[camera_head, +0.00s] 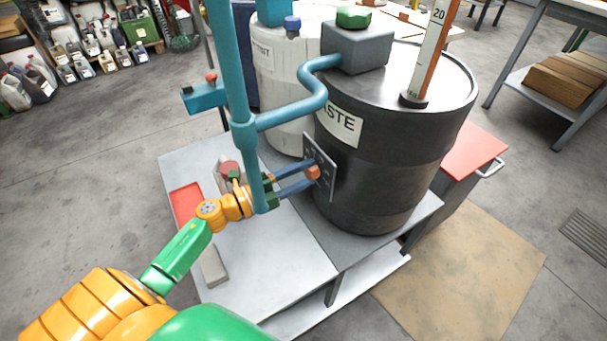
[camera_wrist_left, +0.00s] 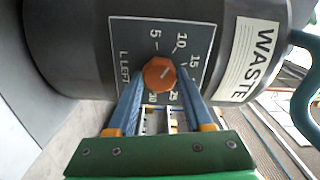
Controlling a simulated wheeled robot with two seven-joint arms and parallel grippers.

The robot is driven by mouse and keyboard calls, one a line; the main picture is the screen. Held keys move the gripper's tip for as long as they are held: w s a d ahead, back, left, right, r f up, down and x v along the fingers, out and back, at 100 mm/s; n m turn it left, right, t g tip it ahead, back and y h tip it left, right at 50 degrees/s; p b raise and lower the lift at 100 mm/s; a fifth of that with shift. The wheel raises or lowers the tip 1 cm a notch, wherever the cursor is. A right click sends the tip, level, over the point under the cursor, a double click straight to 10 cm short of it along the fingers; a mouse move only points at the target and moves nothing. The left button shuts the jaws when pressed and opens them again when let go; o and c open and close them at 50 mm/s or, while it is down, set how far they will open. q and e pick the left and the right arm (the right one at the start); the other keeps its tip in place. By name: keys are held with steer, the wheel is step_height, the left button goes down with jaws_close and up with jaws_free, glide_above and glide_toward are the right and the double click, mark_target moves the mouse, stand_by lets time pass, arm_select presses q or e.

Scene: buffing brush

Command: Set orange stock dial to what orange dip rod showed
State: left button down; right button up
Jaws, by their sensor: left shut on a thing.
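The orange stock dial (camera_wrist_left: 159,73) sits on a dark plate (camera_wrist_left: 185,35) on the side of the black WASTE drum (camera_head: 395,170). The plate reads "L LEFT", with 5, 10, 15 and 25 legible around the dial. A short pale mark shows on the dial; its exact reading is unclear. My left gripper (camera_wrist_left: 158,88) has its blue fingers on either side of the dial, shut on it. In the head view the dial (camera_head: 312,173) is partly covered by the fingers. The orange-edged dip rod (camera_head: 433,45) stands upright on the drum lid, with 20 visible near the top.
A teal pipe (camera_head: 290,115) and upright post rise close beside my left gripper. A white drum (camera_head: 282,80) stands behind. The grey bench (camera_head: 285,250) holds a red tray (camera_head: 187,203) and a grey block (camera_head: 214,265). A red-topped cabinet (camera_head: 478,150) stands right.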

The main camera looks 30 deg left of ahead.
stand_by(0.4)
arm_select(q)
steer(key=shift+c, duration=1.5)
jaws_free()
steer(key=v, duration=0.7)
steer(key=shift+a, duration=0.1)
